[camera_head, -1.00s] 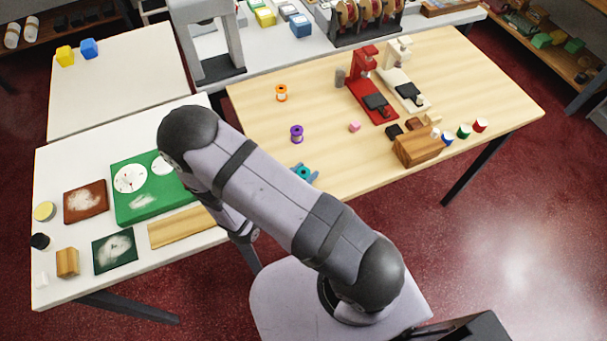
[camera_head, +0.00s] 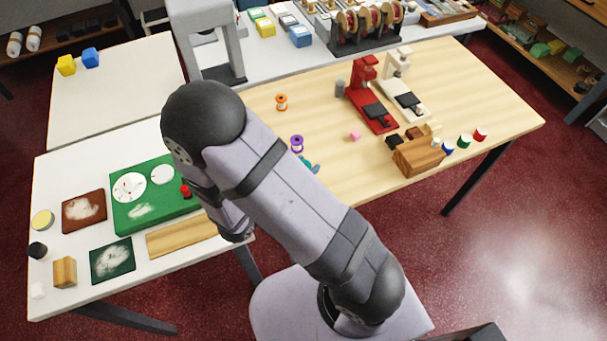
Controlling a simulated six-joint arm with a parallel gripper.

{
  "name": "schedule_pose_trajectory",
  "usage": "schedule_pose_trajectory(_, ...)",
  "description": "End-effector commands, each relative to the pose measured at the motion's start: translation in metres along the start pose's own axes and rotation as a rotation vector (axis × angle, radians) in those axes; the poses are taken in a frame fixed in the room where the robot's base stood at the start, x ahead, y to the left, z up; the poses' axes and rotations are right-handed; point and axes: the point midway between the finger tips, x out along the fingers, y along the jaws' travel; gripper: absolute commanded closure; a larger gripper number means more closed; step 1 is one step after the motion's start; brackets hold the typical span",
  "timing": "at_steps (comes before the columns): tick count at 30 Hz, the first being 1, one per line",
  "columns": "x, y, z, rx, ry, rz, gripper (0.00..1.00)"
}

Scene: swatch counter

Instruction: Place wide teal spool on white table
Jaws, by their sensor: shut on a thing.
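The wide teal spool (camera_head: 305,162) is mostly hidden behind my arm. Only a small teal part shows, near the front edge of the wooden table. I cannot tell whether the spool touches the wood.
On the white table are a green board (camera_head: 150,212), a brown tile (camera_head: 84,211), a dark green tile (camera_head: 112,260) and a wooden strip (camera_head: 182,237). A purple spool (camera_head: 297,143) and an orange spool (camera_head: 281,102) stand on the wooden table (camera_head: 360,170).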

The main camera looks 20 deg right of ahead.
Motion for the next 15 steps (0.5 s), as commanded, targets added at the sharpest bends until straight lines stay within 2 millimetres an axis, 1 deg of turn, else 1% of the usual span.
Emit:
schedule_pose_trajectory(3,-0.004,0.001,0.011,0.003,0.0,0.0,0.91)
schedule_pose_trajectory(6,-0.007,0.0,0.016,0.003,0.0,0.0,0.91)
schedule_pose_trajectory(12,-0.009,0.0,0.021,0.001,0.0,0.0,0.91)
schedule_pose_trajectory(15,-0.009,0.002,0.018,-0.002,0.0,0.004,0.91)
